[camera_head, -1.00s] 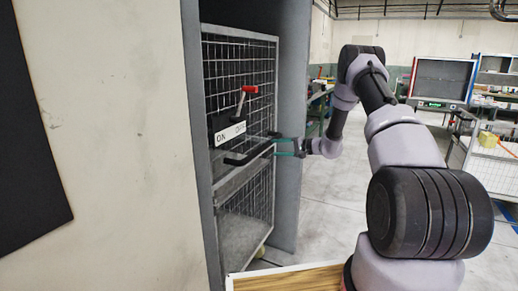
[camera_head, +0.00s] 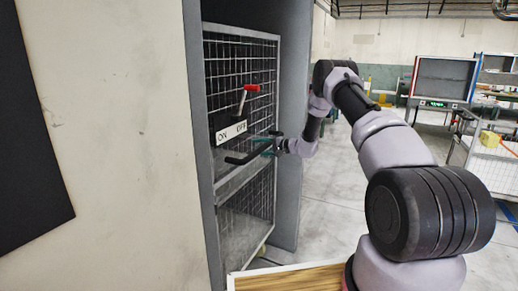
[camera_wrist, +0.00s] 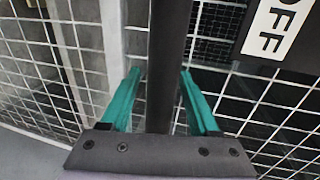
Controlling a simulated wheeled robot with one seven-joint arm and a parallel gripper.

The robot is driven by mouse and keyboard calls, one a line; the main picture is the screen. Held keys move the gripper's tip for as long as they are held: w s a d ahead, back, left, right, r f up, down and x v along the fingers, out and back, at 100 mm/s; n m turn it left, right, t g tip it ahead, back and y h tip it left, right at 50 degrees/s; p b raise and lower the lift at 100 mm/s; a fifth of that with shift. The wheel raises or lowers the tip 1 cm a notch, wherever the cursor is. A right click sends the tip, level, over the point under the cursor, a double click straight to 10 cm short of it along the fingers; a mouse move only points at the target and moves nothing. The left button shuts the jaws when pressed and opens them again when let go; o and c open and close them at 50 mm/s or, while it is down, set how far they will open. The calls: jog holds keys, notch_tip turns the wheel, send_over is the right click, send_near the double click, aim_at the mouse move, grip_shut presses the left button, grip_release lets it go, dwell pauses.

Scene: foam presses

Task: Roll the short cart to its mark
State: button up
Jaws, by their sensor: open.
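My gripper (camera_head: 264,144) is open at the front of a wire-mesh panel (camera_head: 222,62) inside a grey frame. In the wrist view its teal fingers (camera_wrist: 155,98) stand on either side of a dark bar (camera_wrist: 167,60), with gaps left and right. The dark handle bar also shows in the head view (camera_head: 242,159), partly hidden by my fingers. I cannot tell which thing is the short cart. A mesh-sided cart (camera_head: 462,154) stands at the right, partly cut off. No floor mark can be told for certain.
A red-tipped lever (camera_head: 250,88) and an ON/OFF plate (camera_head: 230,132) sit on the mesh just above the bar. A pale wall (camera_head: 110,150) is close on the left. A wooden top (camera_head: 290,278) lies in front. The floor (camera_head: 325,205) right of the frame is clear.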

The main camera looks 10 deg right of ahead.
grip_shut()
dwell(1.3)
